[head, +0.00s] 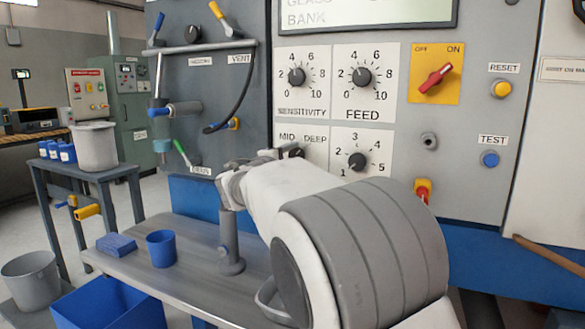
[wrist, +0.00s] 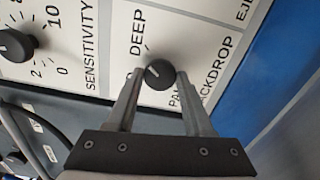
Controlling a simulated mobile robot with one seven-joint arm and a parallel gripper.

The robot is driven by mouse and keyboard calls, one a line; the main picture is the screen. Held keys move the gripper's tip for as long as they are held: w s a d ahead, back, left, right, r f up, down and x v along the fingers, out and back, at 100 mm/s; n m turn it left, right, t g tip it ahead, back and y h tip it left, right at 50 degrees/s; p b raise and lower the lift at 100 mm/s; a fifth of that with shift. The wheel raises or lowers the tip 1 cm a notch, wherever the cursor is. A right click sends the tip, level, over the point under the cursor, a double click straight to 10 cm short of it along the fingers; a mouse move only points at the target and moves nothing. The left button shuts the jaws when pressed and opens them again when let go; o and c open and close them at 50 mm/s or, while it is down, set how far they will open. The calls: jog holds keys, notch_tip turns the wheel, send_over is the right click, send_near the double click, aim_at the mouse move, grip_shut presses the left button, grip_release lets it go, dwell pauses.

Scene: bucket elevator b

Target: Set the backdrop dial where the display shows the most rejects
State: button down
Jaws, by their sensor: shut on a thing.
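The backdrop dial (wrist: 160,74) is a small black knob with a light pointer mark, on a white plate lettered DEEP and partly hidden words ending in "ACKDROP". Its mark points to the upper left in the wrist view; which setting that is I cannot tell for sure. My gripper (wrist: 158,80) has a finger on each side of the knob and is shut on it. In the head view my arm hides the dial, and only MID and DEEP show above. The display (head: 365,12) is cut off at the top; "BANK" is readable, but no reject number shows.
The sensitivity dial (head: 296,76), feed dial (head: 361,77) and a 1-to-5 dial (head: 356,161) are close by. A red on/off switch (head: 436,78), reset button (head: 501,89) and test button (head: 490,159) are to the right. A blue cup (head: 161,248) stands on the bench.

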jog(key=shift+m, duration=0.3)
dwell(0.4)
jog(key=shift+c, duration=1.4)
grip_release()
jog(key=p+v, duration=0.2)
jog(key=v, duration=1.5)
jog(key=shift+s, duration=0.2)
jog(key=shift+a, duration=0.1)
